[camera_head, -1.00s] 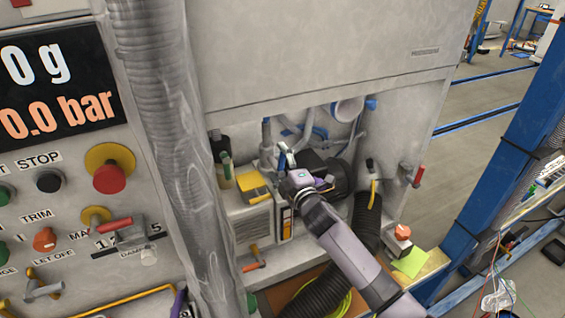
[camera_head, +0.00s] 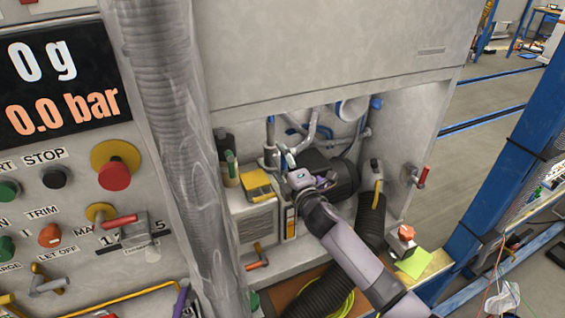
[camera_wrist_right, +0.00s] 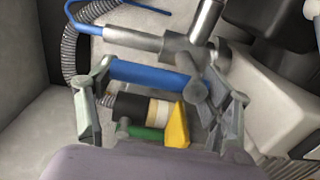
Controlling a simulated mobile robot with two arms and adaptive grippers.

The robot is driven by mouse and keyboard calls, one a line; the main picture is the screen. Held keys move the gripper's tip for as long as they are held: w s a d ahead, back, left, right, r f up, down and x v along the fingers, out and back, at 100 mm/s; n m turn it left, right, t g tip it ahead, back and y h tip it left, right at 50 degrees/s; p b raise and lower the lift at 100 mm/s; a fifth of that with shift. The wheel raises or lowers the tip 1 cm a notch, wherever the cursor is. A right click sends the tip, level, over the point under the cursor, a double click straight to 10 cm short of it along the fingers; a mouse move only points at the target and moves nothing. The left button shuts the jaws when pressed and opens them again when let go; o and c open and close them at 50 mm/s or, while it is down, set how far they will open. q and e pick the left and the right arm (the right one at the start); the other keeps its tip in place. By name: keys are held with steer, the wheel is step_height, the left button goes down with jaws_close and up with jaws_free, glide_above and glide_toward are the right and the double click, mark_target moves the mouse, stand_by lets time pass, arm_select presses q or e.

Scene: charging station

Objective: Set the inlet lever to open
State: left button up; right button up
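My right gripper (camera_head: 290,162) reaches into the recess of the station, close to the pipework. In the right wrist view its two fingers (camera_wrist_right: 158,105) stand wide apart. A blue bar-shaped handle (camera_wrist_right: 150,75) lies across the gap between them, beside a grey metal valve body (camera_wrist_right: 190,45); I cannot tell if the fingers touch it. No label shows that this handle is the inlet lever. Other levers are a red-handled one (camera_head: 422,177) on the right wall and an orange-handled one (camera_head: 257,264) low in the recess. My left gripper is not in view.
A thick ribbed hose (camera_head: 170,130) hangs left of the recess. The control panel beside it has a red stop knob (camera_head: 114,175) and a display (camera_head: 60,80). A yellow-topped box (camera_head: 258,185) and a black corrugated hose (camera_head: 370,215) are close to my right arm.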

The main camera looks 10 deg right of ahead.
steer(key=o, duration=0.4)
steer(key=s, duration=0.4)
steer(key=s+d, duration=0.1)
steer(key=s, duration=0.3)
steer(key=s+d, duration=0.1)
steer(key=s, duration=0.3)
steer(key=shift+d, duration=0.15)
stand_by(0.3)
